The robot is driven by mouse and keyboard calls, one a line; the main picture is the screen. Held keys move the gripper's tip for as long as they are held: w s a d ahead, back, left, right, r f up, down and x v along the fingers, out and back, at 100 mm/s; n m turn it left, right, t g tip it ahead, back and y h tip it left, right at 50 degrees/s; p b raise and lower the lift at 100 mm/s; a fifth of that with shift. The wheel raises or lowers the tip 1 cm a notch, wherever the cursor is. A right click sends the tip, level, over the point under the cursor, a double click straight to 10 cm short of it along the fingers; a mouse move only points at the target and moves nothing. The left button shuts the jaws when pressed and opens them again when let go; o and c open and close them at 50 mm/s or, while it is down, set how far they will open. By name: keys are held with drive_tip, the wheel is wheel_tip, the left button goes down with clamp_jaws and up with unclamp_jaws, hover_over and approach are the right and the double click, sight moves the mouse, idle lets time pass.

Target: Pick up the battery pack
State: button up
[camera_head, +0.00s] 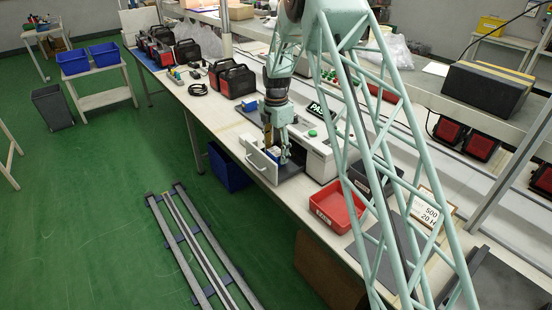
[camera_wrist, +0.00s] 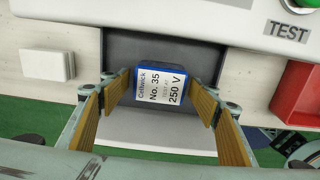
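In the head view, the pack (camera_head: 277,154) is mostly hidden by my gripper (camera_head: 275,148), which reaches down into the drawer. In the wrist view, my gripper (camera_wrist: 159,90) is open, with one tan-padded finger on each side of the pack. Narrow gaps seem to show beside the pack; contact is unclear.
A red bin (camera_head: 338,208) stands to the right on the bench. A green button sits beside the word TEST (camera_wrist: 289,31) on the unit. Black-and-red cases (camera_head: 236,80) and a small blue item (camera_head: 249,105) stand to the left. The drawer walls are close around my fingers.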

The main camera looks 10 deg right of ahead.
sight(276, 152)
drive_tip(key=c, duration=1.1)
drive_tip(key=shift+r, duration=0.15)
drive_tip(key=shift+r+p, duration=0.95)
drive_tip(key=shift+r, duration=3.95)
